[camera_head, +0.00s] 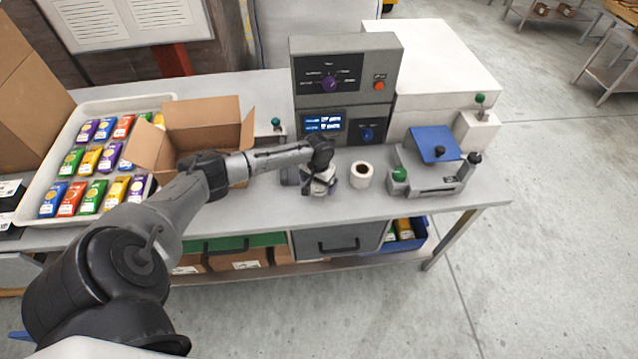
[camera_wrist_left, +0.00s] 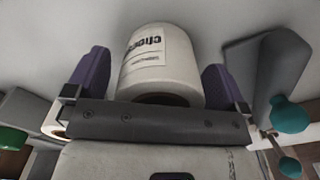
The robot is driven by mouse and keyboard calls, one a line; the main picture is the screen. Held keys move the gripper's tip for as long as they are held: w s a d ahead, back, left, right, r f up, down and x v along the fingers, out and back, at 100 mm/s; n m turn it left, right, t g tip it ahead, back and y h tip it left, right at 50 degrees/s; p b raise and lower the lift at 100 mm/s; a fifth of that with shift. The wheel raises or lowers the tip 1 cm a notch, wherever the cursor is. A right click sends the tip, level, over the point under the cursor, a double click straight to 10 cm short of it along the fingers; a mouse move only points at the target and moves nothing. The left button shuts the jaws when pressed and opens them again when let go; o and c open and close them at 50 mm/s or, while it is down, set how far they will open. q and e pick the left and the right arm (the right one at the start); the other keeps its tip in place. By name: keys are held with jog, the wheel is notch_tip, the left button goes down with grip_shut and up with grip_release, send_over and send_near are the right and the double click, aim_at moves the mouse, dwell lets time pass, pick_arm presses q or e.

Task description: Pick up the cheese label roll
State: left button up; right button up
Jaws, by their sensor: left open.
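The cheese label roll (camera_wrist_left: 155,62) is a white roll with "chee..." printed in black on its label. It stands between the two purple fingers of my left gripper (camera_wrist_left: 157,75), with a gap visible at its sides in the left wrist view. The fingers are open around it and not closed on it. In the head view my left gripper (camera_head: 321,183) is low over the bench in front of the grey machine, and it mostly hides this roll. My right gripper is not in view.
Another white roll (camera_head: 361,175) stands close to the right of my left gripper. The grey weigher (camera_head: 345,75) is behind. A blue-plated device (camera_head: 433,145) stands right. An open carton (camera_head: 208,125) and a tray (camera_head: 88,218) of coloured packs are left.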

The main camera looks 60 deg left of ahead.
pick_arm(q)
jog(key=shift+f, duration=0.15)
jog(key=shift+c, duration=0.4)
jog(key=c, duration=0.9)
